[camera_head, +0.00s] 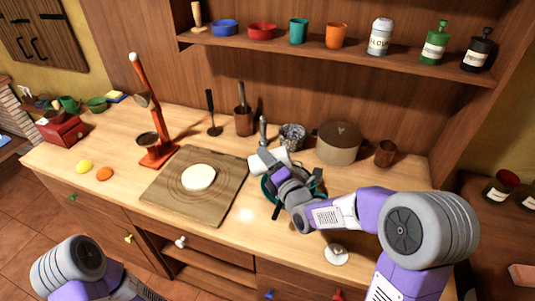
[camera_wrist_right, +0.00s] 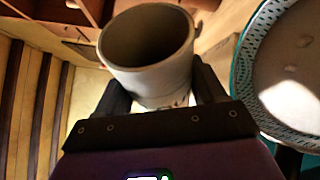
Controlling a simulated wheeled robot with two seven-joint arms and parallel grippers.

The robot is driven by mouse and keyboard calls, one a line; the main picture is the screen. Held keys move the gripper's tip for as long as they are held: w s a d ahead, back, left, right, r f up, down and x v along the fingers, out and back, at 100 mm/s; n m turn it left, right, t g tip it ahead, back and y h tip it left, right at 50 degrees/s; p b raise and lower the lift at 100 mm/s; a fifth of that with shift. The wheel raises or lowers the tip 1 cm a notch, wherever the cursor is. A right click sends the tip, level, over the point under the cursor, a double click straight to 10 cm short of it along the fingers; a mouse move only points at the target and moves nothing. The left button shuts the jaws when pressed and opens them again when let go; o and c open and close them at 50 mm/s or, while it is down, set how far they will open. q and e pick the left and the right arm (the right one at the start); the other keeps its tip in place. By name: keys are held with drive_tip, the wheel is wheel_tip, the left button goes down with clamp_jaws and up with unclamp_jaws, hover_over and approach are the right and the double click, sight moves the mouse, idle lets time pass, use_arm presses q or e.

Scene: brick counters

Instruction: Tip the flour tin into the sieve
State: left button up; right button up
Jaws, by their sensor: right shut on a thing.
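My right gripper (camera_head: 272,164) is shut on a white tin (camera_head: 260,162), which lies tilted, nearly on its side, above the counter. In the right wrist view the tin (camera_wrist_right: 150,70) sits between the two fingers, its open mouth and dark inside showing; no contents are visible there. A round teal-rimmed sieve (camera_head: 268,190) is just below the gripper, mostly hidden by my arm. In the right wrist view the sieve (camera_wrist_right: 243,75) is at the right, with a mesh-patterned wall and pale lumps inside. My left gripper is out of view; only its arm shows.
A wooden board (camera_head: 165,200) with pale dough (camera_head: 199,177) lies left of the sieve. A patterned pot (camera_head: 292,136), a lidded round box (camera_head: 338,143) and a brown cup (camera_head: 385,153) stand behind. A shelf (camera_head: 330,50) holds jars, including a flour shaker (camera_head: 380,37).

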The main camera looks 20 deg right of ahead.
drive_tip(key=n+p, duration=0.2)
drive_tip(key=p, duration=0.1)
drive_tip(key=f+n+g+h+p, duration=0.1)
drive_tip(key=n+p, duration=0.1)
drive_tip(key=p, duration=0.2)
drive_tip(key=shift+g, duration=0.3)
drive_tip(key=shift+d+n+h, duration=0.25)
drive_tip(key=shift+n+h, duration=0.15)
drive_tip(key=shift+n, duration=0.3)
drive_tip(key=n+h+p, duration=0.1)
drive_tip(key=p, duration=0.1)
drive_tip(key=d+n+g+p, duration=0.1)
drive_tip(key=n+p, duration=0.1)
drive_tip(key=shift+s+d+f+g+h, duration=0.1)
drive_tip(key=shift+d+f+g+h, duration=0.2)
drive_tip(key=shift+h, duration=0.1)
drive_tip(key=shift+d+f+n+h+p, duration=0.1)
drive_tip(key=shift+d+n+h+p, duration=0.2)
drive_tip(key=shift+n, duration=0.2)
drive_tip(key=shift+a+f, duration=0.1)
